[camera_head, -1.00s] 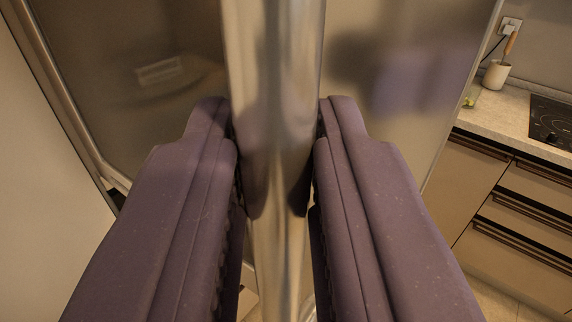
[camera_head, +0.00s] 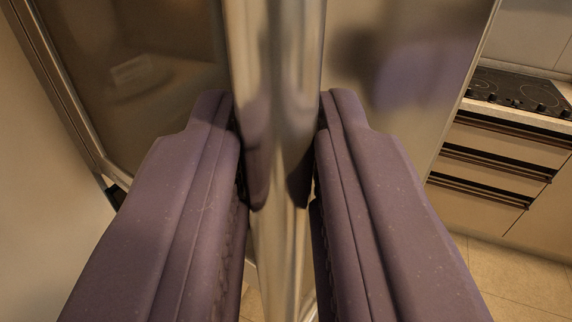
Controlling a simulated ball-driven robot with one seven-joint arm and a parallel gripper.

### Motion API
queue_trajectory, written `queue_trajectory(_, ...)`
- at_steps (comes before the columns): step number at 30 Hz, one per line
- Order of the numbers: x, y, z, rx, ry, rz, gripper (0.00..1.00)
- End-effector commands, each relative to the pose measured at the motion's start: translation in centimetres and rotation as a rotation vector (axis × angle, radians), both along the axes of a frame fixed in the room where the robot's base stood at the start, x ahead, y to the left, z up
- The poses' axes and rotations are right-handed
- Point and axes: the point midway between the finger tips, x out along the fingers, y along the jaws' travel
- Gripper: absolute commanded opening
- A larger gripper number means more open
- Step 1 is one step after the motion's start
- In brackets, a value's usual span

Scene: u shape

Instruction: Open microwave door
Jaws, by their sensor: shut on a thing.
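My gripper (camera_head: 277,150) has its two purple fingers on either side of a shiny metal door handle (camera_head: 276,60), a vertical bar, and is shut on it. The microwave door (camera_head: 400,60) is behind the handle, with a dark glass pane (camera_head: 130,60) on the left and a smooth metallic strip on the right. The door is swung out from the body, with the kitchen showing past its right edge. The fingers hide part of the handle and the lower door.
At right, a black cooktop (camera_head: 515,92) sits on a counter above beige drawers (camera_head: 490,190) with dark handles. Tiled floor (camera_head: 510,280) shows free at lower right. A pale flat panel (camera_head: 50,190) stands at left, beside the door's metal edge.

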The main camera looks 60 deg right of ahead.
Motion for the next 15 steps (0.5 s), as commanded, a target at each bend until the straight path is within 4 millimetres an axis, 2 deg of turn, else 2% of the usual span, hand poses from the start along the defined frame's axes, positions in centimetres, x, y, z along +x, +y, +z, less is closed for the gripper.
queue_trajectory(1,0.23,-0.09,0.73,-0.002,-0.016,0.001,0.0)
queue_trajectory(2,0.22,-0.09,0.73,-0.002,-0.017,0.001,0.26)
queue_trajectory(3,0.22,-0.09,0.74,-0.002,-0.017,0.001,0.35)
queue_trajectory(4,0.21,-0.09,0.7,-0.002,-0.016,0.001,0.4)
queue_trajectory(12,0.11,0.0,0.39,-0.001,-0.009,0.002,0.4)
queue_trajectory(15,-0.27,0.65,0.35,-0.002,-0.008,0.004,0.4)
